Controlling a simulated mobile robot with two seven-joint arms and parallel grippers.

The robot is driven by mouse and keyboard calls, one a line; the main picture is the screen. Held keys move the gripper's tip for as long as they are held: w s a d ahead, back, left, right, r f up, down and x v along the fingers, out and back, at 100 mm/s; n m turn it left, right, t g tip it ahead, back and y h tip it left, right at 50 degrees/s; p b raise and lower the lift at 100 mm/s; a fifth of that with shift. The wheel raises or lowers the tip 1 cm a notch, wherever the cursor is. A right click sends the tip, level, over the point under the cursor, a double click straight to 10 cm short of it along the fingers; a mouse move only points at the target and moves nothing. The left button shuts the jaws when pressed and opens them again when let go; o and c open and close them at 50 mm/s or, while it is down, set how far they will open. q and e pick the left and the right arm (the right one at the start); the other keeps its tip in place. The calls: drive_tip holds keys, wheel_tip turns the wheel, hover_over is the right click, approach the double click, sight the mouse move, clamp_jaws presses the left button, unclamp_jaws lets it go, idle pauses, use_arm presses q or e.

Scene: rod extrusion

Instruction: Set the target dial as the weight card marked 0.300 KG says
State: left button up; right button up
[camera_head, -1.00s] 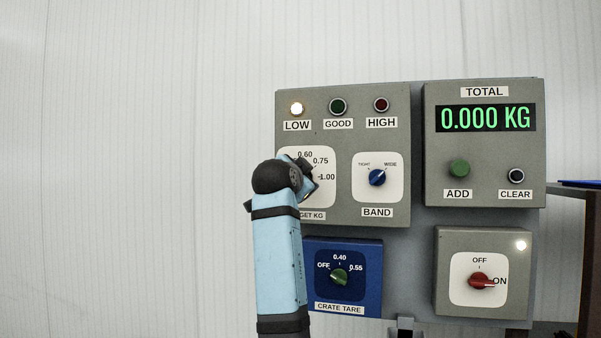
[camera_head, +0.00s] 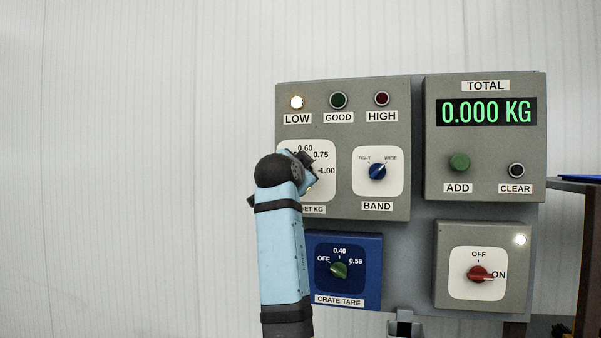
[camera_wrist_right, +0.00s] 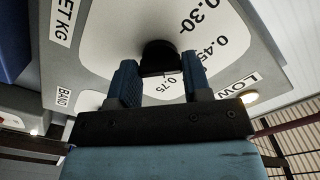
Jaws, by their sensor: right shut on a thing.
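The target dial's white face (camera_head: 326,190) is on the upper left grey panel, with 0.60, 0.75 and 1.00 showing in the head view. My right gripper (camera_head: 308,168) covers its left part and the knob. In the right wrist view my right gripper (camera_wrist_right: 160,68) is shut on the black target knob (camera_wrist_right: 158,54), one finger on each side. The marks 0.30, 0.45 and 0.75 show around it; the knob's pointer is hidden, so its setting cannot be read. The card marked 0.300 KG and my left gripper are not in view.
The BAND dial (camera_head: 377,171) is right of the target dial, and the green CRATE TARE dial (camera_head: 340,270) is below. The LOW lamp (camera_head: 297,102) is lit. The display (camera_head: 486,112) reads 0.000 KG. The red switch (camera_head: 479,273) points to ON.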

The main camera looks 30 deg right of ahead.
drive_tip(key=shift+n+p, duration=1.1)
drive_tip(key=shift+n, duration=3.1)
drive_tip(key=o, duration=0.8)
drive_tip(key=shift+o, duration=0.6)
drive_tip(key=shift+s, duration=0.1)
